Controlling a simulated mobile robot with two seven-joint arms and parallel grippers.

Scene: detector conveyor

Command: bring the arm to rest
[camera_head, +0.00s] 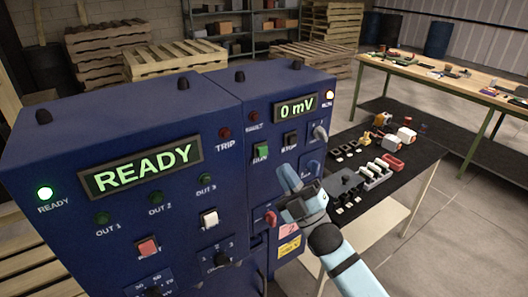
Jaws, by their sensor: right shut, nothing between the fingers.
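My right arm (352,270) comes in from the lower right, light blue with a dark joint. My right gripper (290,177) is in front of the right-hand part of the blue machine (225,120), near its lower controls. Its jaws are shut with nothing held. I cannot tell whether it touches the panel. My left gripper is not in view.
A workbench (480,85) and pallets (175,58) stand behind. Floor (470,230) at right is clear.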

